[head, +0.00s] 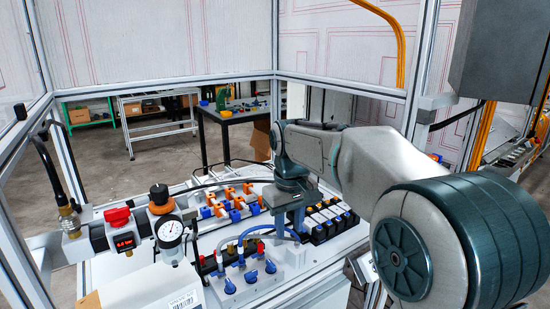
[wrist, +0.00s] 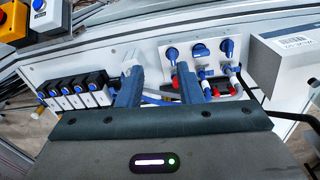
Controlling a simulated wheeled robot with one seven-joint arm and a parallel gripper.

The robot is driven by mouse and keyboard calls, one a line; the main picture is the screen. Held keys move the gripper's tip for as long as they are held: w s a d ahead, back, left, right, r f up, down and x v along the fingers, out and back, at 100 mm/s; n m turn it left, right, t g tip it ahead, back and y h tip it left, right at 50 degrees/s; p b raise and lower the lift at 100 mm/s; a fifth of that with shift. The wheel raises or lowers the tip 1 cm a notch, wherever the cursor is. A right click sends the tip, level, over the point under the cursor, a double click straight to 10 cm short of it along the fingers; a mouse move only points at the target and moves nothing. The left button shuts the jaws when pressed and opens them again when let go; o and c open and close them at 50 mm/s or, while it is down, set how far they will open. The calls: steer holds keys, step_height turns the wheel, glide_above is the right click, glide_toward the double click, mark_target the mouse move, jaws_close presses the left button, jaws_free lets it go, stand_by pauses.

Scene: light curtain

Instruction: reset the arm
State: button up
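My arm reaches in from the right in the head view, bent over the workbench. My gripper (head: 290,222) points down above the bench panel, between the row of black valves (head: 329,222) and the blue-handled valves (head: 250,268). In the wrist view my gripper (wrist: 159,82) has its two fingers well apart, with nothing held between them. The blue-handled valves (wrist: 202,50) lie beyond the right finger, and the black valve row (wrist: 80,93) lies to the left. Whether the fingertips touch anything is unclear.
Orange and blue fittings (head: 230,200) sit behind the blue-handled valves. A pressure gauge (head: 170,231) and red knob (head: 118,216) stand at the left. A pale box (wrist: 288,58) is at right in the wrist view. Aluminium posts (head: 420,80) and clear panels enclose the bench.

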steer(key=s+d+f+m+t, duration=0.1)
steer(key=s+d+f+m, duration=0.1)
steer(key=s+d, duration=0.2)
steer(key=s+d+f+m, duration=0.1)
steer(key=s+d+f, duration=0.2)
steer(key=s, duration=0.7)
steer(key=s+d+f+m+t, duration=0.1)
steer(key=s+d+f+m, duration=0.1)
steer(key=s+d, duration=0.3)
steer(key=shift+s+f+m+t, duration=0.3)
steer(key=shift+s+f, duration=0.1)
steer(key=shift+s, duration=1.2)
